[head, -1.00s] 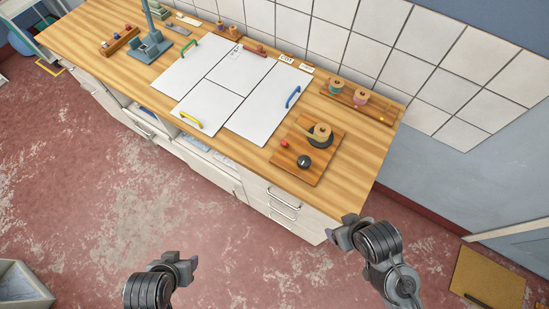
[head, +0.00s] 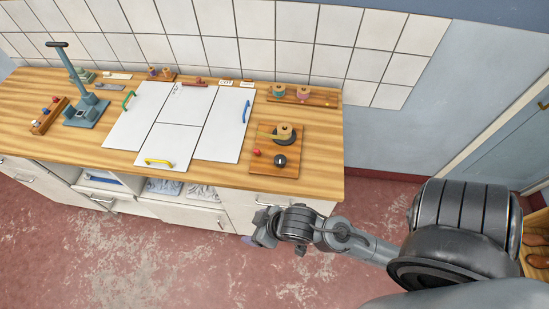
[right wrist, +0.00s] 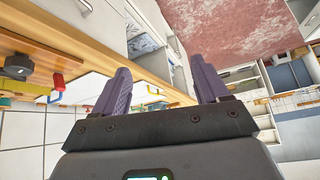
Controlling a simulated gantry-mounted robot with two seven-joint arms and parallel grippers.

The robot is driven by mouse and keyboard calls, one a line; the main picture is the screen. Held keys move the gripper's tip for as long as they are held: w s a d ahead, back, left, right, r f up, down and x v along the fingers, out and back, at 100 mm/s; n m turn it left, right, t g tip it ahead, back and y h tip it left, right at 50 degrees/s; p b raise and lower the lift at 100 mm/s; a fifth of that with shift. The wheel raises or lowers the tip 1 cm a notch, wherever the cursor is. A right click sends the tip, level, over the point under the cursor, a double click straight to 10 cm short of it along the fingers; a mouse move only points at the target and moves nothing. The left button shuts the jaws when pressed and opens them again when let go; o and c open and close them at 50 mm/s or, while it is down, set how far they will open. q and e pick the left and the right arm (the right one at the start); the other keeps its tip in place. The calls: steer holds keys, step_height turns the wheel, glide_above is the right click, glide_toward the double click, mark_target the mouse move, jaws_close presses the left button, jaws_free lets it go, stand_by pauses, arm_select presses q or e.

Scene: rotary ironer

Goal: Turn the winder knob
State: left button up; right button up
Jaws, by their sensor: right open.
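The black winder knob (head: 280,160) sits on a square wooden board (head: 262,170) near the counter's right end. A spool (head: 285,132) on a dark disc is behind it and a small red knob (head: 257,152) is to its left. My right gripper (head: 250,240) is below and in front of the counter edge, apart from the knob, open and empty. In the right wrist view its two purple fingers (right wrist: 163,82) are spread with nothing between them. The black knob (right wrist: 18,67) shows at that view's left edge, upside down. My left gripper is out of view.
White panels (head: 222,130) with coloured handles lie left of the board. A rack with spools (head: 303,96) stands behind it against the tiled wall. A blue-grey press (head: 85,110) is at the left. Drawers (head: 270,200) line the counter front. The counter around the board is mostly bare.

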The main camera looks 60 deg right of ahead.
step_height(320, 180, down, 7)
steer(key=w+a+n+t+y+b, duration=0.1)
steer(key=w+n+y+b, duration=0.1)
steer(key=n+y+b, duration=0.3)
steer(key=n+g+h+b, duration=0.1)
steer(key=n+g+b, duration=0.4)
steer(key=g+b, duration=0.6)
glide_toward(281, 158)
steer(key=s+a+f, duration=0.1)
steer(key=s+a, duration=0.1)
steer(key=s+a+f+t+b, duration=0.1)
steer(key=s+a+f, duration=0.1)
steer(key=s+a, duration=0.1)
steer(key=s+a+f+t, duration=0.1)
steer(key=s+a+f, duration=0.1)
steer(key=s+a, duration=0.1)
steer(key=shift+s+b, duration=0.2)
steer(key=shift+b, duration=0.1)
steer(key=w+d+r+t+h+b, duration=0.1)
steer(key=w+d+r+h+b, duration=0.3)
steer(key=w+r+h+b, duration=0.25)
steer(key=shift+n+y, duration=0.4)
steer(key=shift+y, duration=0.35)
steer(key=shift+s+a+f, duration=0.1)
steer(key=shift+s+f, duration=0.05)
steer(key=shift+f, duration=2.05)
steer(key=shift+s+a+f, duration=0.1)
steer(key=shift+s+f, duration=0.05)
steer(key=shift+f, duration=2.05)
